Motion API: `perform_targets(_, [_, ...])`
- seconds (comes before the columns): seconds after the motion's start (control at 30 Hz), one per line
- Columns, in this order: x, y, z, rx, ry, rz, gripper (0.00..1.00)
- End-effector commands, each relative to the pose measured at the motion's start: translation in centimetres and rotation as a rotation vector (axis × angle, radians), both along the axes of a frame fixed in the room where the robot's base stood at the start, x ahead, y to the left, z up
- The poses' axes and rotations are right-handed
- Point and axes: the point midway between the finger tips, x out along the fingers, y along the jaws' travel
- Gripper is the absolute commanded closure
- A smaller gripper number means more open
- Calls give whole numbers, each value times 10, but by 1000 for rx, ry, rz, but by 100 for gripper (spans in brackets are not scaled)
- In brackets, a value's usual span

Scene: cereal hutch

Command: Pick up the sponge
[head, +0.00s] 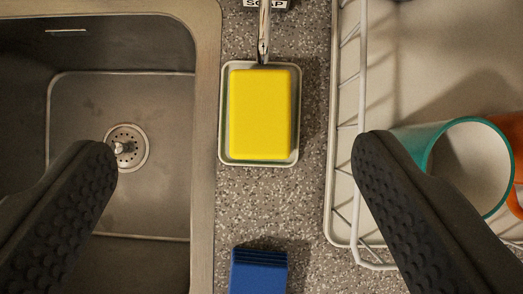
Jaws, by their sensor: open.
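A yellow sponge (260,114) lies in a small pale dish (224,145) on the speckled counter, near the middle of the head view. The dish's rim shows around the sponge. My gripper (234,146) is open, with one dark textured finger on each side of the picture. The left finger shows over the sink and the right finger over the dish rack's edge. The sponge appears between the fingers, and neither finger touches it.
A dark sink (170,125) with a drain lies left. A white wire rack (331,180) stands right, holding a teal-rimmed cup (465,160) and an orange one (508,130). A metal spout (264,35) reaches toward the sponge's top end. A blue ridged object (258,272) lies below.

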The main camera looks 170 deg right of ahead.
Motion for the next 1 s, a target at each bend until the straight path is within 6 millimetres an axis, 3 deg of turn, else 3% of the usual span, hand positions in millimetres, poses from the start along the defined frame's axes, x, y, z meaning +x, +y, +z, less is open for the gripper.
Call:
perform_targets(0.23, [-9, 2, -18, -6, 147, -26, 22])
perform_targets(0.53, [-14, 1, -34, -10, 203, -38, 22])
perform_targets(1.0, [11, -4, -96, -11, 204, -39, 22])
